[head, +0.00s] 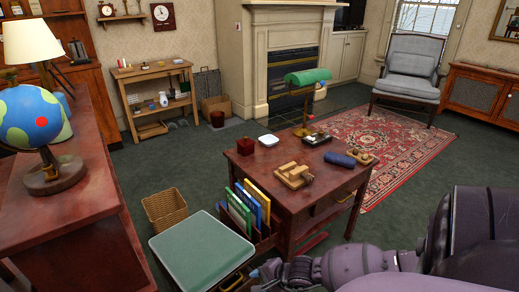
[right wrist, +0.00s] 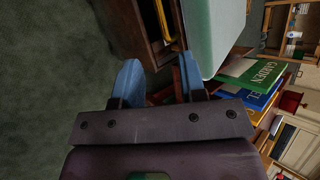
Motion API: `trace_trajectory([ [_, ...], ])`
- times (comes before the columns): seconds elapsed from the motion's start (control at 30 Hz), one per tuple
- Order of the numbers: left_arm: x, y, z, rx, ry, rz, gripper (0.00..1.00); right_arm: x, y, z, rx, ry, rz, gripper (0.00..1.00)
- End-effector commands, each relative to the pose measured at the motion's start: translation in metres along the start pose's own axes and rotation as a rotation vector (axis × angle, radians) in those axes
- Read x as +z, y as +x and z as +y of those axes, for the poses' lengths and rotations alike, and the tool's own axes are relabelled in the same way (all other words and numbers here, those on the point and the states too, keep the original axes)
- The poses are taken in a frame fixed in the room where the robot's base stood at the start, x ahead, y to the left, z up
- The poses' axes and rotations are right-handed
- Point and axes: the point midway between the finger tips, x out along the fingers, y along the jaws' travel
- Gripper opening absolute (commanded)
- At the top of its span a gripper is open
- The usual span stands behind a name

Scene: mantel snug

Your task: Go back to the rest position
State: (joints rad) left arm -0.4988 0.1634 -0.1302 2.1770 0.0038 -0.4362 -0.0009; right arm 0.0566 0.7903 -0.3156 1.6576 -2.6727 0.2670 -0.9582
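My right arm comes in from the lower right of the head view. Its gripper (head: 262,273) is low, by the front right corner of the green-topped stool (head: 200,245) and in front of the desk (head: 285,205). In the right wrist view the two blue fingers of this gripper (right wrist: 160,76) stand apart with nothing held between them. The stool's green top (right wrist: 215,35) shows just beyond the fingers there; I cannot tell whether they touch it. My left gripper is not in view.
A rack of upright books (head: 245,207) stands between stool and desk. The desk bears a green lamp (head: 308,77), a wooden block piece (head: 293,175) and a blue case (head: 340,159). A wicker basket (head: 165,209) and a globe (head: 33,118) are at left. Open carpet (head: 185,165) lies behind.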

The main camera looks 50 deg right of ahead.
Motion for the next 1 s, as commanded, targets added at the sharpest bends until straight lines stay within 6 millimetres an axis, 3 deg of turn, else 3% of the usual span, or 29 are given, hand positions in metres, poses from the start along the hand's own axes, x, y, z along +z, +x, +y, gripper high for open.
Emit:
trace_trajectory([
  [0.37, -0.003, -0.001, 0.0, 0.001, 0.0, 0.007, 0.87, 0.0, 0.0, -0.001, -0.001, 0.002, -0.001, 0.38],
  [0.53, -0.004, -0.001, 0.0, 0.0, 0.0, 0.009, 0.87, 0.003, 0.0, -0.004, -0.018, 0.094, -0.018, 0.38],
  [0.77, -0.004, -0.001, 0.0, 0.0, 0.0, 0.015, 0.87, 0.027, -0.003, -0.021, -0.059, 0.551, -0.152, 0.38],
  [1.0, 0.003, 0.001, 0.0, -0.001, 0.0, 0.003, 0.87, 0.061, -0.013, -0.048, -0.092, 1.132, -0.329, 0.38],
])
